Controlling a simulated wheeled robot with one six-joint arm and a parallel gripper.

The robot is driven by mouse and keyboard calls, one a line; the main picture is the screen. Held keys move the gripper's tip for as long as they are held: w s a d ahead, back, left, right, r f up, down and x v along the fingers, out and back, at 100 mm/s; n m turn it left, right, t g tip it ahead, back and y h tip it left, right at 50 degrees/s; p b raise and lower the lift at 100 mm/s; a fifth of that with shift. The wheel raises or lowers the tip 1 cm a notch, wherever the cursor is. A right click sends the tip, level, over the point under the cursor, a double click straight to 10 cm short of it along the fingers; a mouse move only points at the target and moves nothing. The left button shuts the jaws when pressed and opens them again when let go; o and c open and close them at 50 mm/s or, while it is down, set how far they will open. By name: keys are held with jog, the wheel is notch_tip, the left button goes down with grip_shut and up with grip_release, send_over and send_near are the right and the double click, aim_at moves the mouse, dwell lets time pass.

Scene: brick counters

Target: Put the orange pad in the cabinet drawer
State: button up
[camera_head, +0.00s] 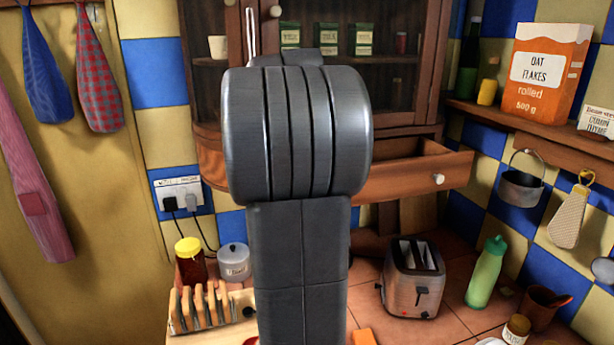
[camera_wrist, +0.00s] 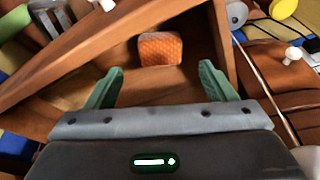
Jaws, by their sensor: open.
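The orange pad (camera_wrist: 160,48), with a fine textured face, lies inside the open wooden cabinet drawer (camera_wrist: 100,52) in the wrist view, near a wall. The open drawer (camera_head: 412,172) sticks out to the right of my arm in the head view; its inside is mostly hidden. My gripper (camera_wrist: 160,84) is open, its two green fingers spread wide with nothing between them. The pad is beyond the fingertips, apart from them. In the head view my arm hides the gripper.
A toaster (camera_head: 412,280) and a green bottle (camera_head: 486,272) stand on the counter below the drawer. A toast rack (camera_head: 210,308), a yellow-lidded jar (camera_head: 190,262) and a grey pot (camera_head: 234,262) are at left. An orange piece (camera_head: 363,338) shows at the counter's front.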

jog(key=shift+v, duration=2.8)
jog(key=shift+c, duration=0.3)
